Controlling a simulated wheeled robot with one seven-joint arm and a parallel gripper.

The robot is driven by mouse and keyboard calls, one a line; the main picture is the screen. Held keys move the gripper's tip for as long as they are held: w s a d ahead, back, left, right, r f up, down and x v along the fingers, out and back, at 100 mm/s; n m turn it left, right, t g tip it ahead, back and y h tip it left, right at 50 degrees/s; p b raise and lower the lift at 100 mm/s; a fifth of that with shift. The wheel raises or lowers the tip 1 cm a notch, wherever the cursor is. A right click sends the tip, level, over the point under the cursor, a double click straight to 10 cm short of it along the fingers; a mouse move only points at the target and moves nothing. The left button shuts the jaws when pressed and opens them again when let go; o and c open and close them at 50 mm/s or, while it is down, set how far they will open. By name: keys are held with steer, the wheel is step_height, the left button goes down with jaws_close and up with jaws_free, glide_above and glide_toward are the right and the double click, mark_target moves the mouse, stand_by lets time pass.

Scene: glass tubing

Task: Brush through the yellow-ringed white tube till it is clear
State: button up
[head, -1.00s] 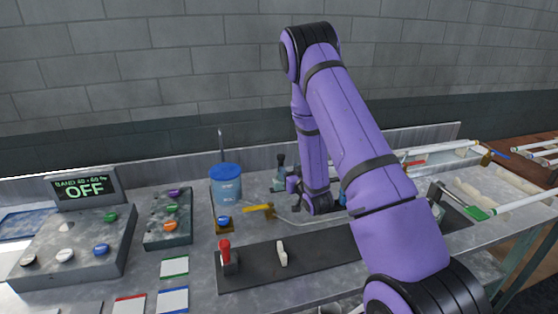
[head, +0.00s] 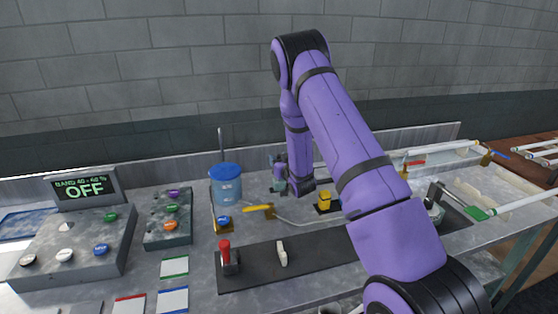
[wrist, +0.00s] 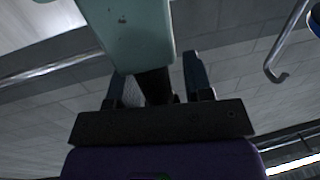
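White tubes (head: 440,147) lie on the rack at the right in the head view, and another white tube with a green collar (head: 482,213) lies nearer. My gripper (head: 279,180) is at the back of the bench, right of the blue container. In the wrist view its fingers (wrist: 168,82) stand apart beside a pale teal block with a dark stem (wrist: 140,32). A gap shows by the right finger.
A blue container (head: 226,185) stands left of my gripper. A yellow block (head: 323,200) on a dark base stands to the right. A dark strip (head: 310,261) with a red-handled lever (head: 226,255) lies in front. Button boxes (head: 75,250) and an "OFF" display (head: 84,188) are at left.

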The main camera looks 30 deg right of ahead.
jaws_close()
steer(key=s+d, duration=0.4)
steer(key=d, duration=0.9)
steer(key=s+d, duration=0.4)
steer(key=d, duration=1)
steer(key=s+d, duration=0.4)
steer(key=d, duration=1)
steer(key=shift+d, duration=0.2)
steer(key=shift+o, duration=0.7)
jaws_free()
steer(key=s+a, duration=0.1)
steer(key=s, duration=0.9)
steer(key=shift+s+a, duration=0.15)
steer(key=shift+s, duration=0.15)
steer(key=shift+r, duration=0.1)
